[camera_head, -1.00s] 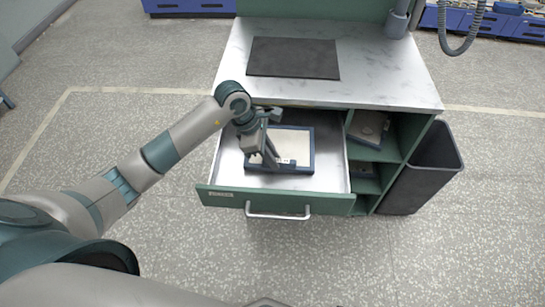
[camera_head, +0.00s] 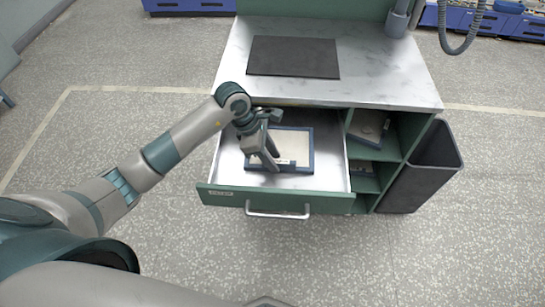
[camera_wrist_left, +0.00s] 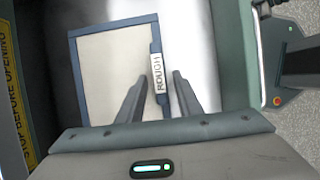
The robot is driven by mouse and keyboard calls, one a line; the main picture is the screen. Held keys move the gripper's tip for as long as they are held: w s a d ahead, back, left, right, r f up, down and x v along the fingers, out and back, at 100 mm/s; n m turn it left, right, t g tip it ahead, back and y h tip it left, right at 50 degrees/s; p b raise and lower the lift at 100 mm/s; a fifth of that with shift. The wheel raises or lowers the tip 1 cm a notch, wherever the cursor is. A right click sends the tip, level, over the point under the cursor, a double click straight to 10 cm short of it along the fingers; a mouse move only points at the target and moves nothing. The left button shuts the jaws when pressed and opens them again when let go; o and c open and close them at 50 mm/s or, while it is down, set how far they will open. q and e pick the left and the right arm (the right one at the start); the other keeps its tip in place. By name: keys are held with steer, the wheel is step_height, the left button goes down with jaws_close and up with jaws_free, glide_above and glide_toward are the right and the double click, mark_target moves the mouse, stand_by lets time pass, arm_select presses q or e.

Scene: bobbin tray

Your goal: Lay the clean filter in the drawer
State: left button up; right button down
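The filter (camera_head: 298,143) is a pale square panel in a blue frame. It lies, apparently flat, inside the open drawer (camera_head: 228,158), and also shows in the left wrist view (camera_wrist_left: 108,70). A tab labelled ROUGH (camera_wrist_left: 158,75) is on one edge of its frame. My left gripper (camera_head: 272,164) is over the filter's near part, hiding some of it. In the left wrist view the two fingers (camera_wrist_left: 160,78) are apart, one on each side of the tab's edge, with gaps beside it. My right gripper is not in view.
A dark mat (camera_head: 293,57) lies on the worktop (camera_head: 390,80) above the drawer. Right of the drawer, open shelves hold a grey framed panel (camera_head: 367,127) and another item below. A dark bin (camera_head: 425,175) stands at the right. The drawer front has a handle (camera_head: 278,214).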

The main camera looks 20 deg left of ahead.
arm_select(q)
steer(key=b+v, duration=0.1)
steer(key=v, duration=1.1)
steer(key=shift+b, duration=0.4)
stand_by(0.8)
